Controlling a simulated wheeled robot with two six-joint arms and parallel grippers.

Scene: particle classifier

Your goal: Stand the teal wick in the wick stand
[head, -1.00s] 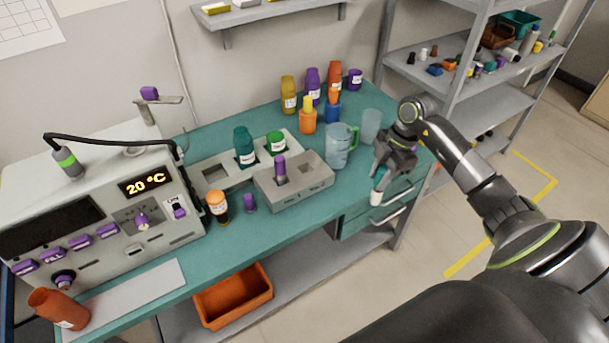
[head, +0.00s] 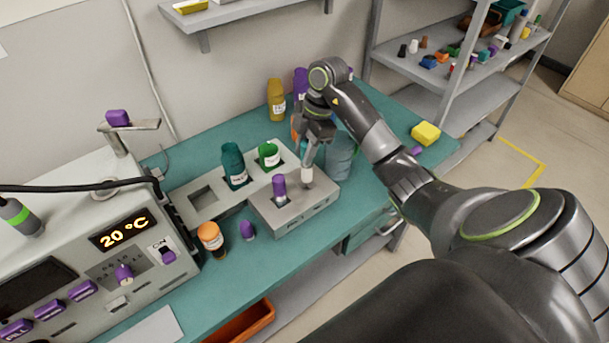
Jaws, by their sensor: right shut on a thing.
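The grey wick stand (head: 305,210) sits on the teal bench, with a purple wick (head: 279,185) upright in its left part. My right gripper (head: 308,150) is shut on the teal wick (head: 307,174), whose white lower end points down at the right part of the stand's top. The wick looks roughly upright; I cannot tell whether its tip is in a hole or just above it. The gripper hides most of its teal upper part. My left gripper is not in view.
Left of the stand is a grey rack with a teal bottle (head: 233,166) and a green-capped bottle (head: 269,156). An orange-capped jar (head: 211,240) and a purple piece (head: 247,230) stand in front. A yellow block (head: 425,133) lies at right.

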